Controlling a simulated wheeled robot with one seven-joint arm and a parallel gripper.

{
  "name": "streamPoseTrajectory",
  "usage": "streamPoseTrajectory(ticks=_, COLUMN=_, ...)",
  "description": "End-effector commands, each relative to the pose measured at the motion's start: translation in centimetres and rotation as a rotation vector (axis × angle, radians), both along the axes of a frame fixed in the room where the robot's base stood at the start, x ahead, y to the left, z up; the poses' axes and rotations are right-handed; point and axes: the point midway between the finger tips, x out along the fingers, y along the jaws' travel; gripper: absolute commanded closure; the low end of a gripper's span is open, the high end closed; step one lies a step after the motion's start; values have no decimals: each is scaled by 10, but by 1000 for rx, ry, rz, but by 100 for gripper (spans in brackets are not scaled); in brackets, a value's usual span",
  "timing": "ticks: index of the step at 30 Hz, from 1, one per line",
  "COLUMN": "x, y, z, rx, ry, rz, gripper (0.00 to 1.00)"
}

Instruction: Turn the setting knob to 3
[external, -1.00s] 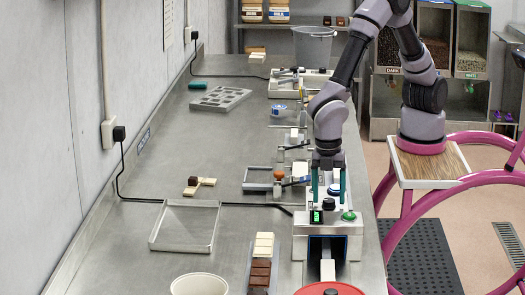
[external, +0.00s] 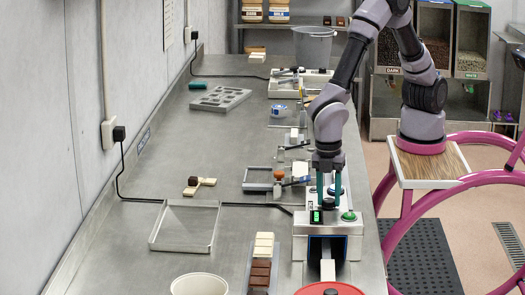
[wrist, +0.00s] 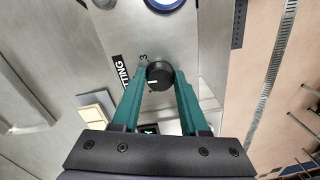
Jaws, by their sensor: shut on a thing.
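The setting knob (wrist: 160,74) is a round black dial on the grey top of the machine. It also shows in the external view (external: 328,203), partly hidden by my fingers. A short white mark shows on the knob's lower left in the wrist view. A printed 3 (wrist: 143,57) sits at its upper left, beside a black label ending in "TING" (wrist: 120,76). My gripper (wrist: 161,80) has its two teal fingers on either side of the knob, shut on it. In the external view my gripper (external: 328,194) points straight down at the machine (external: 300,228).
A lit green display (external: 316,217) and a green button (external: 349,216) sit just in front of the knob.

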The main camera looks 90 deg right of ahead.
Motion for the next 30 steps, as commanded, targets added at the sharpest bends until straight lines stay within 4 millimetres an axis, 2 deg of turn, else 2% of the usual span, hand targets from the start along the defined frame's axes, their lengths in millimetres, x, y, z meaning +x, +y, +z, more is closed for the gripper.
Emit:
streamPoseTrajectory(ticks=21, x=-1, y=0, z=0, rx=1, ry=0, rz=-607, gripper=100)
streamPoseTrajectory(ticks=30, x=-2, y=0, z=0, rx=-1, ry=0, rz=-796, gripper=100)
